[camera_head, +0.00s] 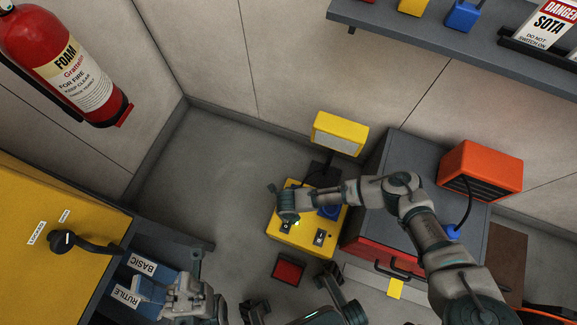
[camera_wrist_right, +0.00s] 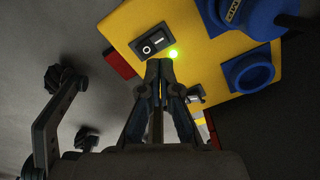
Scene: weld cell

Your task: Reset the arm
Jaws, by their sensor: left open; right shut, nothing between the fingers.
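My right gripper (camera_head: 289,212) is over the left side of the yellow box (camera_head: 292,239) on the floor. In the right wrist view my right gripper (camera_wrist_right: 159,66) is shut and empty. Another switch (camera_head: 319,237) shows on the box in the head view. My left gripper (camera_head: 194,290) is open, by the blue bins at lower left; its fingers are partly unclear.
Blue bins (camera_head: 143,278) marked BASIC and RUTILE are beside a yellow cabinet (camera_head: 60,205). A grey-and-red cabinet (camera_head: 375,235) is right, with an orange unit (camera_head: 482,168) on top. Floor at left is clear.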

